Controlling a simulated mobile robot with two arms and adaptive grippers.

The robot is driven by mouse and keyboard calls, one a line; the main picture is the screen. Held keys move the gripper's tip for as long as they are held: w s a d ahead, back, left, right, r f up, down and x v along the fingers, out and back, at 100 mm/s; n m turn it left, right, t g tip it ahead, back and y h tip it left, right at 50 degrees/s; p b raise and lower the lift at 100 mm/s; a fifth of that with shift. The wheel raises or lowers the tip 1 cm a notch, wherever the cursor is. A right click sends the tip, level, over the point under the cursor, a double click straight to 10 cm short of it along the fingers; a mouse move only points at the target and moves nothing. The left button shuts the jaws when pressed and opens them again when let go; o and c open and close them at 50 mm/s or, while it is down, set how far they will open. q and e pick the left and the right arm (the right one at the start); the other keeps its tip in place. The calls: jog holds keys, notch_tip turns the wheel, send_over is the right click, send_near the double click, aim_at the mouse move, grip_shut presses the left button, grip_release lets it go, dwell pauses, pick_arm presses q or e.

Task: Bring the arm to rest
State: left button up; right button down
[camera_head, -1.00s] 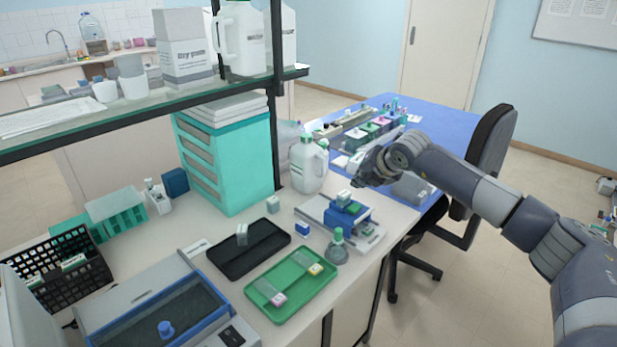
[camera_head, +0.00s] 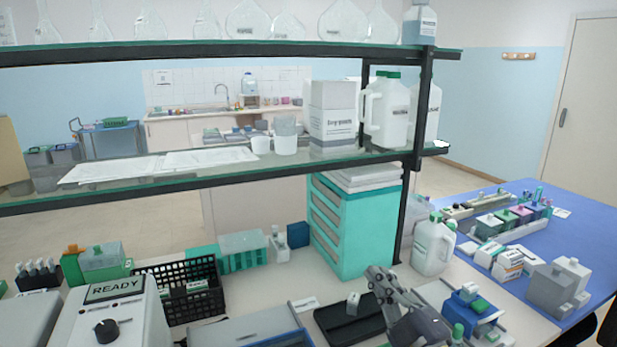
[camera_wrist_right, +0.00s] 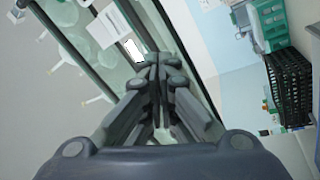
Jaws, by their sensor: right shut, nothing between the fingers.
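My right gripper (camera_head: 376,278) shows at the lower middle right of the head view, raised in front of the teal drawer cabinet and over the back part of the black tray (camera_head: 345,322). In the right wrist view its fingers (camera_wrist_right: 160,68) are closed together at the tips with nothing between them. Only the gripper and a short piece of my right arm show at the bottom of the head view. My left gripper is in neither view.
A glass shelf (camera_head: 230,178) spans above the bench, held by a black post (camera_head: 410,190). A teal drawer cabinet (camera_head: 355,230), a white jug (camera_head: 433,245) and a black basket (camera_head: 185,290) stand below. A machine reading READY (camera_head: 112,318) is at left. Blue-topped table (camera_head: 545,240) at right.

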jog(key=s+d+f+m+g+h, duration=0.45)
jog(key=s+f+m+h, duration=0.2)
jog(key=f, duration=0.25)
jog(key=s+d+f+m+g+h, duration=0.3)
jog(key=s+d+f+m+h, duration=0.25)
jog(key=f+m, duration=0.35)
jog(key=s+a+f+g+y, duration=0.2)
jog(key=s+f+g, duration=0.3)
jog(key=s, duration=0.6)
jog(key=s+a+f+g+y, duration=0.2)
jog(key=s+f+g, duration=0.3)
jog(key=s, duration=0.6)
notch_tip(320, 180, down, 29)
jog(key=s, duration=0.2)
jog(key=s+d+f, duration=0.1)
jog(key=s+f, duration=0.6)
jog(key=s, duration=0.1)
jog(key=s+d+f+g, duration=0.1)
jog(key=s+d+f, duration=0.1)
jog(key=s+f, duration=0.5)
jog(key=shift+s+d+f+n, duration=0.25)
jog(key=shift+s+f+n, duration=0.1)
jog(key=shift+s, duration=0.35)
